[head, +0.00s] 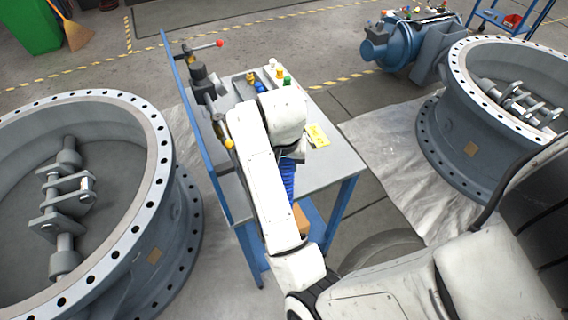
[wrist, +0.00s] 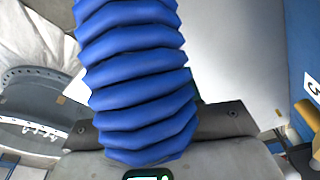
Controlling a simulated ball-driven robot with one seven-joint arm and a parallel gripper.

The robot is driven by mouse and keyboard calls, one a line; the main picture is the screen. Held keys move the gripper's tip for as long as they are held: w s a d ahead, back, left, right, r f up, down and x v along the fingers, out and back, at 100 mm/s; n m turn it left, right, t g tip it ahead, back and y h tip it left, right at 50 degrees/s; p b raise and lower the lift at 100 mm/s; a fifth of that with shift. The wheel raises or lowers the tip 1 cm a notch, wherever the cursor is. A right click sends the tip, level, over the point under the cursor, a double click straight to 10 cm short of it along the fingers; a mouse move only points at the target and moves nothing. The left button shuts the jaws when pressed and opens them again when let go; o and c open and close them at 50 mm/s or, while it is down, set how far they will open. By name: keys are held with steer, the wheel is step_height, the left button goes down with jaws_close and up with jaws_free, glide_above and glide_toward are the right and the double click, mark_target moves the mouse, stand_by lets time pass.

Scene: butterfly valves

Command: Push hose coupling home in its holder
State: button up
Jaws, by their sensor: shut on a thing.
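A blue ribbed hose (wrist: 138,75) runs up through the middle of the wrist view, close to the camera. In the head view a short length of the blue hose (head: 288,178) shows below my wrist, over the workbench. My gripper (wrist: 155,128) is shut, with its dark jaws showing on both sides of the hose. The hose covers the space between the jaws, so the coupling's end and its contact cannot be seen. In the head view my white arm covers most of the gripper. I cannot make out the holder for certain in either view.
The workbench (head: 335,166) has a blue side panel (head: 196,125) on its left. Small fittings with yellow, white and green caps (head: 287,80) stand at its back, and a yellow label (head: 318,135) lies right. Large flanged valve bodies stand left (head: 158,150) and right (head: 455,115).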

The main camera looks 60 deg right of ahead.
steer(key=shift+f+b, duration=1)
steer(key=shift+f, duration=0.1)
stand_by(1.8)
steer(key=o, duration=1.1)
steer(key=shift+c, duration=0.2)
steer(key=shift+o, duration=0.3)
steer(key=o, duration=0.4)
steer(key=shift+r, duration=0.2)
steer(key=shift+r+p, duration=3.65)
steer(key=shift+p, duration=0.25)
